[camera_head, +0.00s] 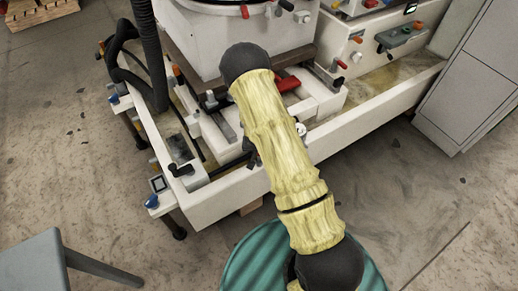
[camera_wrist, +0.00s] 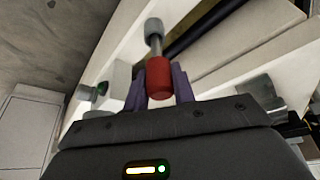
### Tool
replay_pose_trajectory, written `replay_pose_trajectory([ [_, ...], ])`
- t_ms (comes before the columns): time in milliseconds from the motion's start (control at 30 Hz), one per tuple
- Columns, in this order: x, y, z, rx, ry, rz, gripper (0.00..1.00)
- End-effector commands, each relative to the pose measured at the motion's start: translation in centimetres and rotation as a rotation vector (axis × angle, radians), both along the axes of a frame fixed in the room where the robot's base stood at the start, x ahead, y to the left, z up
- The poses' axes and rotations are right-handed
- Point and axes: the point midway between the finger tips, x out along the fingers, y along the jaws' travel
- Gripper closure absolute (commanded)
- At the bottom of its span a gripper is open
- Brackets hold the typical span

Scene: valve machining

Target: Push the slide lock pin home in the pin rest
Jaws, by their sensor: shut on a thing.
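In the wrist view my gripper (camera_wrist: 158,85) has its two dark fingers closed on the red part of a pin (camera_wrist: 157,75). The pin's grey shaft runs away from the fingers to a wider grey end (camera_wrist: 154,27), over the white machine surface. I take this to be the slide lock pin. I cannot make out the pin rest for sure or tell how deep the pin sits. In the head view my yellow-sleeved arm reaches to the machine and hides most of the gripper and the pin.
The white machine bed (camera_head: 350,132) has a raised rim, with levers and knobs along its left end. A red part (camera_head: 287,84) lies beyond my arm. A black hose (camera_head: 148,55) stands at the left.

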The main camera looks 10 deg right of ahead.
Motion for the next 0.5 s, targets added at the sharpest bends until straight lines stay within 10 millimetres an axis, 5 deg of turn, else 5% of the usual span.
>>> replay_pose_trajectory([
  [333,0.00,0.00,-0.79,0.000,0.000,0.000,1.00],
  [367,0.01,0.00,-0.78,0.000,0.000,0.000,0.73],
  [500,0.00,0.00,-0.70,0.000,0.000,0.000,0.49],
])
